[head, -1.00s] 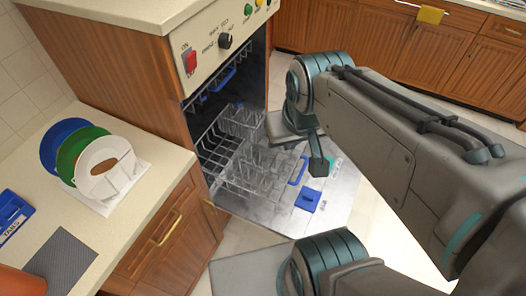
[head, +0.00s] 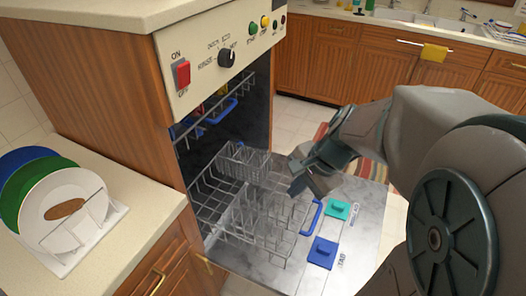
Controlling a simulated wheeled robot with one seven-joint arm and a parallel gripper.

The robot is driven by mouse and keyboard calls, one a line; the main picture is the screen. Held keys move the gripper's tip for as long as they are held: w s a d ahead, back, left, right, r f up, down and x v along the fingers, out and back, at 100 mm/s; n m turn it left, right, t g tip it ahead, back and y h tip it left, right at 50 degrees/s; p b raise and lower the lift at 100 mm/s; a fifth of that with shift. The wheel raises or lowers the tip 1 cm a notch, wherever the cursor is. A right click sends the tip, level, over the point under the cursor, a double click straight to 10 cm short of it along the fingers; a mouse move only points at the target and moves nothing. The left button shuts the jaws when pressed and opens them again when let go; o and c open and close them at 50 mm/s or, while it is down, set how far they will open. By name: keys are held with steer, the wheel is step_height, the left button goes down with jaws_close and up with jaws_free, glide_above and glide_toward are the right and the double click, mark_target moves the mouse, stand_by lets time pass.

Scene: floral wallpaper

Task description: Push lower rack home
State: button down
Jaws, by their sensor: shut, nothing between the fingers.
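The dishwasher's lower rack (head: 245,210) is a grey wire rack. It is pulled partly out over the open door (head: 345,245), with a wire basket in it and a blue handle (head: 312,217) at its front edge. My gripper (head: 297,178) is shut and empty. In the picture it is just above the handle end of the rack; I cannot tell whether it touches the rack. The upper rack (head: 205,115), with its own blue handle, sits inside the dishwasher.
Blue (head: 323,253) and teal (head: 338,210) pieces sit on the open door. Plates stand in a white holder (head: 85,240) on the left counter. The control panel (head: 215,65) with a red switch is above. Wooden cabinets (head: 335,65) line the back.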

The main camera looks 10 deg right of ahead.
steer(key=w+d+f+m+t+y+b, duration=0.1)
steer(key=w+f+m+b, duration=0.15)
steer(key=f, duration=0.35)
steer(key=w+d+f+m+y+b, duration=0.1)
steer(key=w+f+m+b, duration=0.1)
steer(key=f+m+b, duration=0.3)
steer(key=m+t+y+b, duration=0.2)
steer(key=m+b, duration=0.2)
steer(key=m, duration=0.1)
glide_toward(270, 207)
steer(key=b+x, duration=0.3)
steer(key=x, duration=0.2)
steer(key=shift+a+f, duration=0.1)
steer(key=shift+a, duration=0.35)
steer(key=shift+w+a+m, duration=0.1)
steer(key=shift+m, duration=0.15)
